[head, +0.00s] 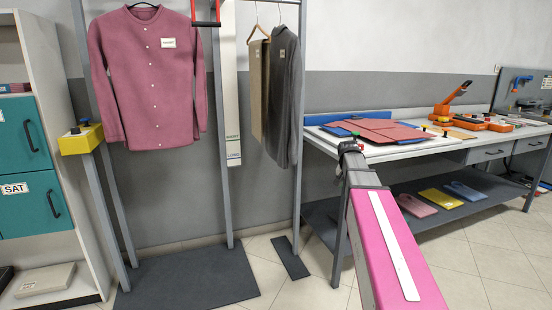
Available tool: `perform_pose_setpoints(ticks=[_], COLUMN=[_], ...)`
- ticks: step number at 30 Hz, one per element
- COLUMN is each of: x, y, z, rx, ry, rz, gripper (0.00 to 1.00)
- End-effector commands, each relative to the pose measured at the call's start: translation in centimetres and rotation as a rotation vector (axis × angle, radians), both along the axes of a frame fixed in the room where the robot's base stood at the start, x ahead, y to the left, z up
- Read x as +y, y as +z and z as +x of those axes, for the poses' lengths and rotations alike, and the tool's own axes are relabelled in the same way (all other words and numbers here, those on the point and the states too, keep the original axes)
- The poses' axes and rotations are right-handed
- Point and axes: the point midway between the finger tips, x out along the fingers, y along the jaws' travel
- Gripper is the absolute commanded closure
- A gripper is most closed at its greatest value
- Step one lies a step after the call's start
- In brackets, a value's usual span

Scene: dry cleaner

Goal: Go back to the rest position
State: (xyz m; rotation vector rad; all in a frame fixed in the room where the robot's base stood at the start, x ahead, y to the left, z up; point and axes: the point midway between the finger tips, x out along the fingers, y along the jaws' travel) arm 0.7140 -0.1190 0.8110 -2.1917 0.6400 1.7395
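My arm, with a pink link and a white strip, reaches from the lower right toward the near left end of the workbench (318,141). My gripper (350,147) is at the arm's far end, small and dark, beside the bench's front left corner. Its fingers are too small and too much in line with the arm to tell whether they are open or shut. I cannot see anything held in it. Red and blue flat pieces (374,130) lie on the bench just beyond and to the right of the gripper.
A garment rail holds a pink shirt (150,75) and a dark grey jacket (281,95) left of the arm. A yellow control box (81,139) is on its left post. Teal drawers (27,204) stand far left. An orange tool (449,102) sits on the bench. Floor between rail and bench is partly free.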

Motion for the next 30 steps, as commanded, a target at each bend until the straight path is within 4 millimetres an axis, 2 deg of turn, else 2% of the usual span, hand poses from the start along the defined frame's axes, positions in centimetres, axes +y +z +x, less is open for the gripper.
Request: perform_pose_setpoints(ticks=[1,6,15,21,24,30], x=[1.1,4.0,8.5,10.8,11.4,11.9], y=[-2.3,-8.5,-17.6,-21.7,-22.9,-23.8], z=[-1.9,-6.2,-15.2,-20.8,-22.5,-23.7], rx=[0.018,0.07,0.154,0.196,0.21,0.217], ry=[0.033,0.148,0.343,0.451,0.485,0.512], rz=[0.007,0.031,0.076,0.105,0.114,0.121], gripper=[0.34,0.34,0.34,0.34,0.34,0.34])
